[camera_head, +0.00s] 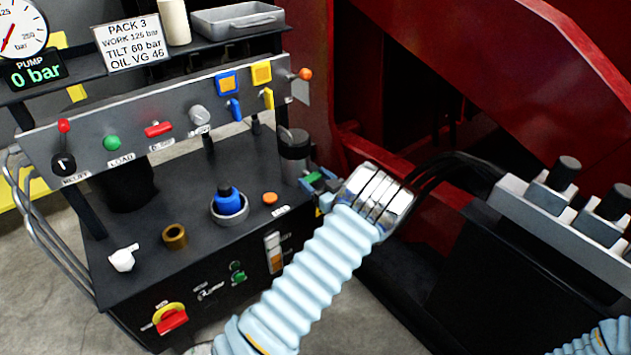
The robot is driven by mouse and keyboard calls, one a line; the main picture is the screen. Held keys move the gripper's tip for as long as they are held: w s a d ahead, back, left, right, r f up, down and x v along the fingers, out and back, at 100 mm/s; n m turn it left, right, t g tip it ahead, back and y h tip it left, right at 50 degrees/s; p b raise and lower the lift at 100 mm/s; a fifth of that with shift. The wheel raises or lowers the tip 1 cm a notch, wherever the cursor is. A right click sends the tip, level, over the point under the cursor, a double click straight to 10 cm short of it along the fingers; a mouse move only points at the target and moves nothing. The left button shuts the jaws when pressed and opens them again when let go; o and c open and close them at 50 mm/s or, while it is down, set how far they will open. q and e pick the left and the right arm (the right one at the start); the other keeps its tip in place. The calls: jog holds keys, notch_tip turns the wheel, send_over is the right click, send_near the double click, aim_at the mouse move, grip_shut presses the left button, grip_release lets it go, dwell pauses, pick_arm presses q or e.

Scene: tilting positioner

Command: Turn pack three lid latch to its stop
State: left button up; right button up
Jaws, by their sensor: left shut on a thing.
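Pack three is a black unit (195,275) with a dark top, under a sign (130,42) reading PACK 3. My left gripper (316,182) is at the top right edge of the pack, at the end of a pale ribbed arm and a silver wrist. Its dark fingers, with green and blue marks, are shut on a small part at that edge. The part is mostly hidden, so its shape and angle do not show. From its place it appears to be the lid latch. My right gripper is not in view; only a bit of its arm shows at bottom right.
On the pack top are a blue cap (226,199), a brass ring (175,236), a white fitting (123,259) and an orange knob (270,198). A control panel (181,115) stands behind them. A red frame (540,60) and grey valve block (550,200) are at right. Hoses run behind my wrist.

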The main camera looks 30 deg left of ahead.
pick_arm(q)
jog(key=shift+f+n+b, duration=0.2)
jog(key=shift+n+b, duration=0.3)
jog(key=shift+b, duration=0.1)
jog(key=n+b, duration=0.4)
jog(key=b, duration=0.1)
jog(key=shift+s+f, duration=0.1)
jog(key=shift+f, duration=0.05)
jog(key=n+b, duration=0.8)
jog(key=b, duration=0.2)
jog(key=shift+s+a+f, duration=0.1)
jog(key=shift+s, duration=0.05)
jog(key=shift+c, duration=0.5)
jog(key=n+b, duration=0.2)
jog(key=shift+n, duration=0.3)
jog(key=shift+a+r+n+b, duration=0.1)
jog(key=shift+r+n+b, duration=0.25)
jog(key=shift+n, duration=0.55)
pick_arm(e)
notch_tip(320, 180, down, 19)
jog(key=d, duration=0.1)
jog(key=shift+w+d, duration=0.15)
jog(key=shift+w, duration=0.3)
pick_arm(q)
jog(key=shift+n, duration=0.3)
jog(key=o, duration=0.9)
jog(key=shift+a, duration=0.1)
jog(key=shift+o, duration=0.8)
jog(key=shift+f, duration=0.2)
